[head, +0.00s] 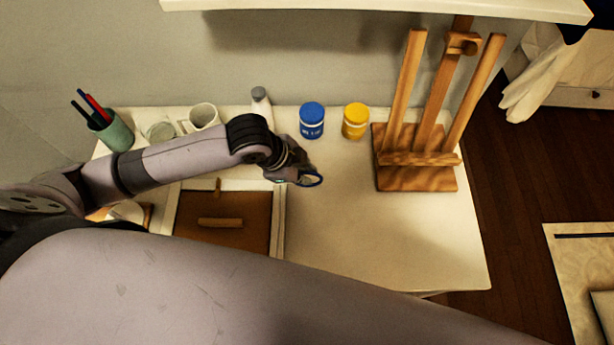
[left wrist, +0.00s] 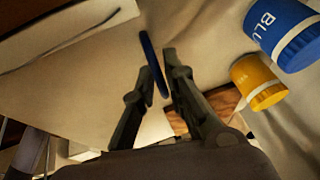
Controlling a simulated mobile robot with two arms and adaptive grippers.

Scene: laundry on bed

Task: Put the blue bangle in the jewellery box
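The blue bangle (head: 313,180) is at the tips of my left gripper (head: 303,177), above the white tabletop. In the left wrist view the bangle (left wrist: 151,62) shows nearly edge-on between the two fingers of the left gripper (left wrist: 158,74), which are closed in on it. No jewellery box can be told for sure. A brown panel or shallow box (head: 200,238) with a pale rim and small wooden bars lies on the table below my left forearm, partly hidden by my arms. My right gripper is not in view.
A blue paint jar (head: 312,121), a yellow jar (head: 355,121) and a wooden easel (head: 415,175) stand at the back. A pen cup (head: 113,132), white mug (head: 204,117) and bottle (head: 261,103) stand at the left. The tabletop's front right (head: 400,240) is clear.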

